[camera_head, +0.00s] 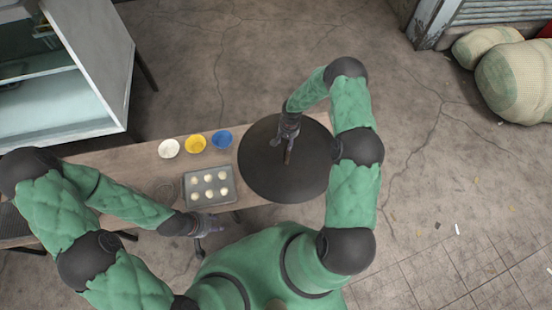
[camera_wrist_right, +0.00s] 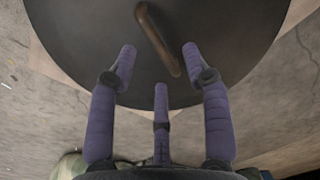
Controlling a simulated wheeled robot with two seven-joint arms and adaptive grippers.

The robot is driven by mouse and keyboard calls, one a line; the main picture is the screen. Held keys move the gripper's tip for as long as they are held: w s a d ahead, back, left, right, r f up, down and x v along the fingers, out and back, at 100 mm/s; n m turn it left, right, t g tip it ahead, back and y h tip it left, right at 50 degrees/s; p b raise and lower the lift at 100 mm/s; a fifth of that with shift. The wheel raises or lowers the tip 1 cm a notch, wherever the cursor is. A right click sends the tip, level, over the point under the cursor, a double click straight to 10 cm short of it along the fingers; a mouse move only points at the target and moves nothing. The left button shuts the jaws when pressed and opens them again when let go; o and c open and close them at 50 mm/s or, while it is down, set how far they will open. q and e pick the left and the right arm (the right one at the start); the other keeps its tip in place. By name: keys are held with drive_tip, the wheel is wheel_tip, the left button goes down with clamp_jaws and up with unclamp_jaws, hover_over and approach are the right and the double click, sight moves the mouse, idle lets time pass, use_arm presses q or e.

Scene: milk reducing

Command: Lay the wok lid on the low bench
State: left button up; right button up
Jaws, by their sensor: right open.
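The wok lid is a large dark disc (camera_head: 262,180) at the right end of the wooden bench (camera_head: 130,155), overhanging its edges. Whether a wok is under it is hidden. Its brown bar handle (camera_wrist_right: 158,40) stands out in the right wrist view. My right gripper (camera_head: 288,145) is over the lid at the handle. In the wrist view its three purple fingers (camera_wrist_right: 160,62) are spread and empty, with the handle beyond and between the tips. My left gripper (camera_head: 207,228) is by the bench's front edge, away from the lid; its fingers are too small to read.
A tray of pale round pieces (camera_head: 209,186) lies left of the lid. White (camera_head: 169,148), yellow (camera_head: 195,144) and blue (camera_head: 222,139) bowls stand behind it. A pale cabinet (camera_head: 70,110) is at upper left, sacks (camera_head: 515,80) at upper right.

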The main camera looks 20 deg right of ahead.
drive_tip(key=s+a+r+n+y, duration=0.1)
drive_tip(key=s+a+y, duration=0.1)
drive_tip(key=s+a, duration=0.45)
drive_tip(key=s+a+r+n+y, duration=0.15)
drive_tip(key=s+a, duration=0.25)
drive_tip(key=a, duration=0.5)
drive_tip(key=s+a+r+n, duration=0.1)
drive_tip(key=s+a+r, duration=0.1)
drive_tip(key=s, duration=0.4)
drive_tip(key=s+a+r+n, duration=0.1)
drive_tip(key=s+a+r, duration=0.1)
drive_tip(key=s, duration=0.4)
drive_tip(key=shift+s+a, duration=0.4)
drive_tip(key=shift+a, duration=0.1)
drive_tip(key=shift+c, duration=0.8)
drive_tip(key=shift+a, duration=0.1)
drive_tip(key=shift+c, duration=0.2)
